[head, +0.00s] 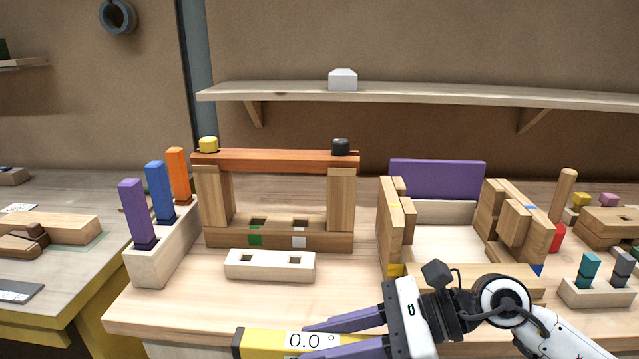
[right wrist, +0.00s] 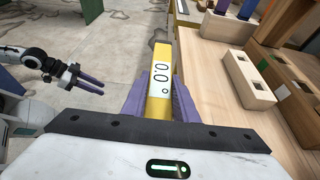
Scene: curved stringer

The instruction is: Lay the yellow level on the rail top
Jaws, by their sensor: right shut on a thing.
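The yellow level (head: 262,343) carries a white display reading 0.0° and shows at the bottom of the head view, in front of the bench's near edge. My right gripper (head: 345,335) is shut on it with purple fingers. The level also shows in the right wrist view (right wrist: 160,62), pointing away between the fingers. The orange-red rail (head: 275,160) lies across two upright wooden posts, with a yellow knob (head: 208,144) and a black knob (head: 340,146) on its ends. The level is apart from the rail. My left gripper (right wrist: 88,80) shows in the right wrist view, open and empty.
A pale block with two square holes (head: 270,265) lies in front of the rail frame. A pale holder with purple, blue and orange pegs (head: 160,245) stands left. A wooden assembly with a purple panel (head: 437,179) stands right. A shelf (head: 430,94) runs above.

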